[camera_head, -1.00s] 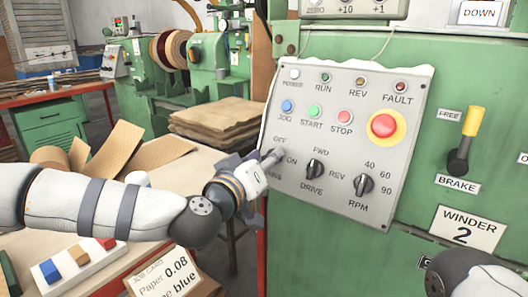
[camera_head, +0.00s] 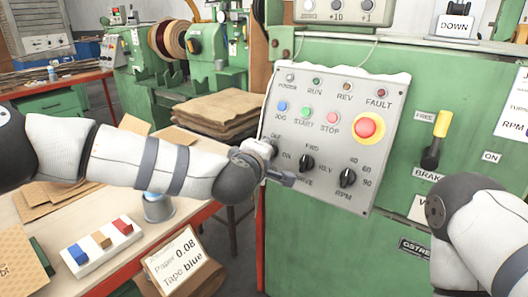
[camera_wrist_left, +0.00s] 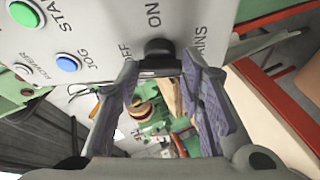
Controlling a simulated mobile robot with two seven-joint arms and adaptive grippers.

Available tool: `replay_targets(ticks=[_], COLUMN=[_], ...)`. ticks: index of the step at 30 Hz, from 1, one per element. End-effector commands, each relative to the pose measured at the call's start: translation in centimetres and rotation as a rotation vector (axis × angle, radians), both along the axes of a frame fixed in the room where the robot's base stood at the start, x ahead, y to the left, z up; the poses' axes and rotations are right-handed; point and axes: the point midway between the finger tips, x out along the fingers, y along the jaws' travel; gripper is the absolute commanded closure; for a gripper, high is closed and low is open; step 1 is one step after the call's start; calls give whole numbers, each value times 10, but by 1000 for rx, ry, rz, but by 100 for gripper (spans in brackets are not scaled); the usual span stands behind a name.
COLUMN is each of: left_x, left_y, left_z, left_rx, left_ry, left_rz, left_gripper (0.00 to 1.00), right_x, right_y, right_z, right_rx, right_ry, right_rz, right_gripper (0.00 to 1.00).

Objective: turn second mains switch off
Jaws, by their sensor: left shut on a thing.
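The grey control panel (camera_head: 330,135) of the green winder carries the mains switch at its lower left. In the head view my left gripper (camera_head: 280,175) covers that switch. In the left wrist view the black switch knob (camera_wrist_left: 158,48) sits between the fingertips of my left gripper (camera_wrist_left: 160,68), beside the OFF and ON marks. The gripper is shut on the knob. The gripper hides most of the marks in the head view, and I cannot tell exactly which mark the knob points to. My right arm is at the lower right, with its gripper out of view.
The black drive knob (camera_head: 306,163) is close to the right of my left gripper, with the rpm knob (camera_head: 347,177) further right. The red emergency stop (camera_head: 366,127) is above them. A brake lever (camera_head: 434,140) is to the right. A wooden table (camera_head: 140,245) stands at the left.

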Motion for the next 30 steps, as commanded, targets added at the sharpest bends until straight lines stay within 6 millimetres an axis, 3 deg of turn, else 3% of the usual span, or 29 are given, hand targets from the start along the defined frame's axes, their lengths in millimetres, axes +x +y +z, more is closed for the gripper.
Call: replay_targets(ticks=[26,27,29,30], left_x=[1,1,1,1], left_y=[0,0,0,0], left_z=[3,3,3,3], left_rx=[-110,-110,-110,-108], left_ry=[75,75,75,76], left_rz=[53,53,53,53], left_gripper=[93,61,47,45], right_x=[8,8,8,8], right_y=[0,0,0,0], right_z=[7,7,7,7], right_rx=[0,0,0,0], right_ry=[-29,-29,-29,-29], right_rz=[0,0,0,0], right_gripper=[56,56,56,56])
